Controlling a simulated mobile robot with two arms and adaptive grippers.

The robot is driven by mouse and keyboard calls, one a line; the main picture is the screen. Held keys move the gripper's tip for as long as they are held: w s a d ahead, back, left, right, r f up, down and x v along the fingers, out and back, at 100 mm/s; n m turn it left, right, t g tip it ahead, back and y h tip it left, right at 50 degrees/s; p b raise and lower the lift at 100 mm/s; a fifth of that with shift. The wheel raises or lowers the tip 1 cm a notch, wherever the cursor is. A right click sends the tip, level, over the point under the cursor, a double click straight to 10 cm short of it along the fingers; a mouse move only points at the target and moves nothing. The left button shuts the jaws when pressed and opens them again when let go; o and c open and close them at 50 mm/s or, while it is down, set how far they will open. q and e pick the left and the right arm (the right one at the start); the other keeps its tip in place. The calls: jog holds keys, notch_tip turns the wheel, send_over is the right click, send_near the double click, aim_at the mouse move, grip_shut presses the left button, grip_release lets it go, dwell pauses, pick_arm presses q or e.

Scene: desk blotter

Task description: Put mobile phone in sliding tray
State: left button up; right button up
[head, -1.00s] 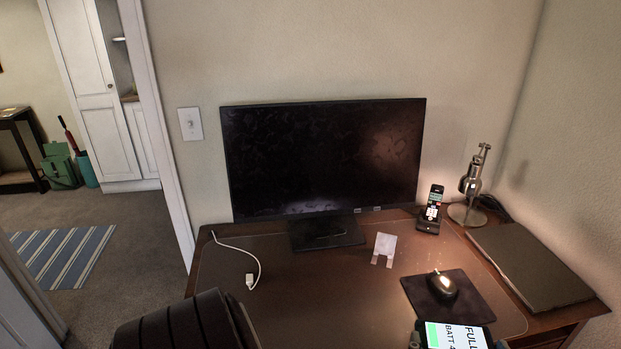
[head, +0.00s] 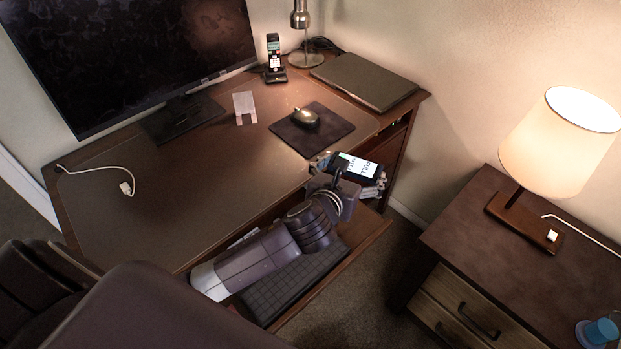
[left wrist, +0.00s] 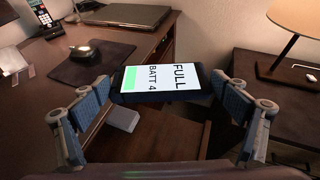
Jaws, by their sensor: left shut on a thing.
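The mobile phone (head: 362,168) has a lit screen reading "FULL" and "BATT 4" and lies screen up. My left gripper (head: 353,171) is shut on it, fingers at its two sides. The phone (left wrist: 162,76) and gripper (left wrist: 162,84) also show in the left wrist view. The sliding tray (head: 365,232) is pulled out from under the desk front. A dark keyboard (head: 290,285) lies on it, partly hidden by my left arm. In the wrist view the tray (left wrist: 160,143) shows below the phone. My right gripper is not in view.
The desk (head: 190,190) holds a monitor (head: 130,50), a mouse (head: 306,117) on a dark pad, a small stand (head: 244,106), a cordless phone (head: 274,62) and a closed laptop (head: 364,80). A nightstand (head: 470,225) with a lit lamp (head: 560,140) stands at right.

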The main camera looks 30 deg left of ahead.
pick_arm(q)
notch_tip(320, 180, down, 16)
jog(key=b, duration=0.3)
jog(key=shift+r, duration=0.15)
notch_tip(320, 180, down, 4)
jog(key=shift+r+b, duration=0.25)
jog(key=shift+b, duration=0.6)
jog(key=shift+f, duration=0.4)
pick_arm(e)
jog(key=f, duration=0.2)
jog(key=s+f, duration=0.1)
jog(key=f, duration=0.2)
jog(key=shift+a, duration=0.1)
pick_arm(q)
jog(key=shift+f, duration=0.2)
jog(key=o, duration=1)
jog(key=shift+o, duration=0.2)
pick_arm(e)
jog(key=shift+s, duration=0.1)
pick_arm(q)
jog(key=shift+r, duration=0.2)
